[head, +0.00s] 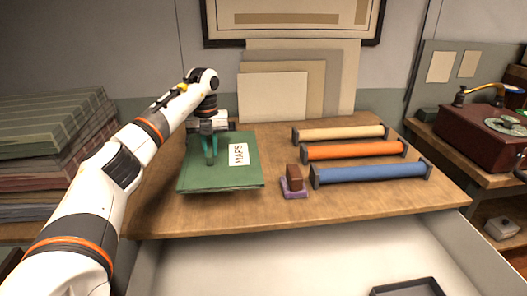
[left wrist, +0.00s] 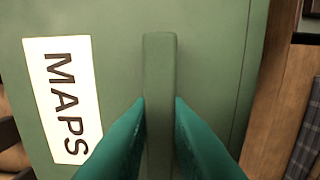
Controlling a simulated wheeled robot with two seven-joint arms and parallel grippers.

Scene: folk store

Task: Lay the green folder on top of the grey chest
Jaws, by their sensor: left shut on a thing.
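The green folder (head: 222,176), with a white MAPS label (head: 238,154), is at the left part of a wooden top (head: 350,208). This top is above an open pale grey drawer and seems to be that of the grey chest. My left gripper (head: 210,158) points down at the folder, its teal fingers shut on the folder's raised green grip (left wrist: 159,80). The folder (left wrist: 215,60) lies flat and fills much of the left wrist view. I cannot tell whether its underside touches the wood. My right gripper is not in view.
Blue (head: 370,172), orange (head: 352,150) and cream (head: 340,133) rolls lie on the right of the top. The open drawer (head: 300,265) juts out in front.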

